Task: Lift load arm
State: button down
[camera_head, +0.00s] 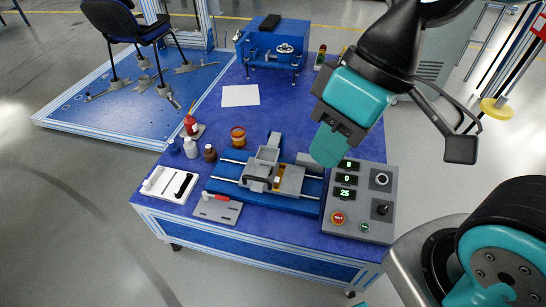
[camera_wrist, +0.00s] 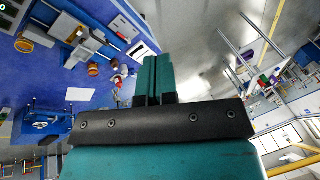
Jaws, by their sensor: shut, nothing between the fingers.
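My gripper (camera_head: 328,146) is shut and empty, its teal fingertips held above the right part of the blue bench in the head view. I cannot clearly identify a load arm. A dark blue chair (camera_head: 122,20) stands on a blue platform (camera_head: 95,118) at the upper left, beside a pale upright frame (camera_head: 205,22); the frame's top is cut off. My gripper is well apart from both.
The bench (camera_head: 235,110) carries a clamp fixture (camera_head: 270,178), a control box (camera_head: 360,200) with lit displays, small bottles (camera_head: 190,148), a white sheet (camera_head: 240,96) and a blue machine (camera_head: 275,45). A yellow disc (camera_head: 496,109) is at the right. Grey floor (camera_head: 60,220) is clear at left.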

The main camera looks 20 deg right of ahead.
aim_at(267, 156)
jog(key=k, duration=1.3)
jog(key=u, duration=0.55)
jog(key=i, duration=0.5)
jog(key=u, duration=0.55)
jog(key=i, duration=0.75)
jog(key=z, duration=0.7)
jog(key=i, duration=0.75)
jog(key=z, duration=0.9)
